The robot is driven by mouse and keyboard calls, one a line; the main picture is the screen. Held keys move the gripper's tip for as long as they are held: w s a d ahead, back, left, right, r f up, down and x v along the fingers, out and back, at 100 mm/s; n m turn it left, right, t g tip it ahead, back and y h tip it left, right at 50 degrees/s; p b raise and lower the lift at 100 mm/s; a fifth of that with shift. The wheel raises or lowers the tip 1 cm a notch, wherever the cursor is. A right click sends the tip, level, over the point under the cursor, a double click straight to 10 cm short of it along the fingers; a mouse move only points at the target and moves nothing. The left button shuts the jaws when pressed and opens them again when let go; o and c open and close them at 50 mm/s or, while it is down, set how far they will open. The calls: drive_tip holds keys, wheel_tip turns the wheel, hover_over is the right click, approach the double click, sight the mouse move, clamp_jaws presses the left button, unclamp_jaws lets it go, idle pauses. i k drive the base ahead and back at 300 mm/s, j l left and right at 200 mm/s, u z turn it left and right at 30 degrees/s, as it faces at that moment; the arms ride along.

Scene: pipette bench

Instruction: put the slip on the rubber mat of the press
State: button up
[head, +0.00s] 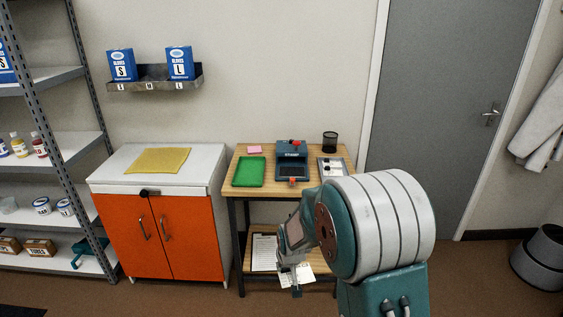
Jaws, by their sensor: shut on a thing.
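The press (291,150) is a dark teal device with a red knob, standing on the wooden table. A dark flat pad, which looks like the rubber mat (292,171), lies in its front part. My gripper (297,290) is low in front of the table, pointing down, below the tabletop level in the picture. It is shut on what looks like the slip (303,273), a pale paper showing beside and behind the fingers. The fingers hide part of it, and its exact grip is too small to tell.
A green tray (249,172) and a pink pad (255,149) lie left of the press. A printed sheet (263,250) lies on the lower shelf. An orange cabinet (183,238) stands left.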

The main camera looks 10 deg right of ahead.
sight(292, 171)
drive_tip(key=i+l, duration=0.1)
drive_tip(key=i, duration=1.65)
drive_tip(key=j+u, duration=0.05)
drive_tip(key=j, duration=0.05)
